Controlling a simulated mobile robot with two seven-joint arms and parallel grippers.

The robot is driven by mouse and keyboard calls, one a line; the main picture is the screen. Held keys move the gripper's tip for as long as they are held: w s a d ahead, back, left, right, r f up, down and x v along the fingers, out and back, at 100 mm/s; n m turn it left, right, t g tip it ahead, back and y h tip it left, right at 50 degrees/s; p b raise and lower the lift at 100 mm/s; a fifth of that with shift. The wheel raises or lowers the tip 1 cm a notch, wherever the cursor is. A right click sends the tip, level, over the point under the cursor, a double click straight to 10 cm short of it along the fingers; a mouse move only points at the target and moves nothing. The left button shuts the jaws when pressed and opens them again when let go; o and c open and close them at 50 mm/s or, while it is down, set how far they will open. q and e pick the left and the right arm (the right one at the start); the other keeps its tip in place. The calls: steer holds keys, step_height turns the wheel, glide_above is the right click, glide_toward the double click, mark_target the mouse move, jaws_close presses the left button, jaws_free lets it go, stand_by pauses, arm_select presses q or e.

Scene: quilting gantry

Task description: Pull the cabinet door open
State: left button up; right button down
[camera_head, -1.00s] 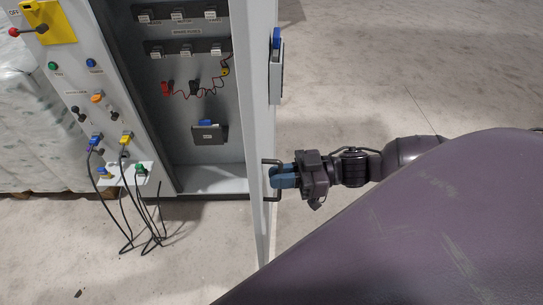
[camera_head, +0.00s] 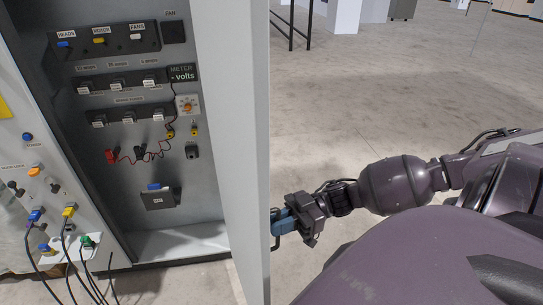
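The cabinet door (camera_head: 228,110) is a pale grey panel. It stands swung out from the grey cabinet (camera_head: 178,245), seen nearly edge-on, and the cabinet interior is in view. The dark door handle (camera_head: 275,241) is on the door's right side, near its free edge, and mostly hidden by the fingers. My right gripper (camera_head: 283,221), with blue fingers, comes in from the right and appears shut on this handle. My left gripper is not in view.
Inside the cabinet are switches, fuse rows, a meter (camera_head: 187,105) and red and black leads. A sloped control panel (camera_head: 22,165) with buttons and hanging cables (camera_head: 70,262) stands at left. Concrete floor (camera_head: 370,100) right of the door is clear.

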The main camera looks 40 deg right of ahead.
steer(key=shift+s+d+f, duration=0.1)
steer(key=shift+s+d, duration=0.15)
steer(key=shift+d, duration=0.3)
steer(key=c, duration=1.2)
jaws_free()
steer(key=b+v, duration=0.1)
steer(key=v, duration=0.9)
steer(key=shift+s+d, duration=0.1)
steer(key=shift+d, duration=0.25)
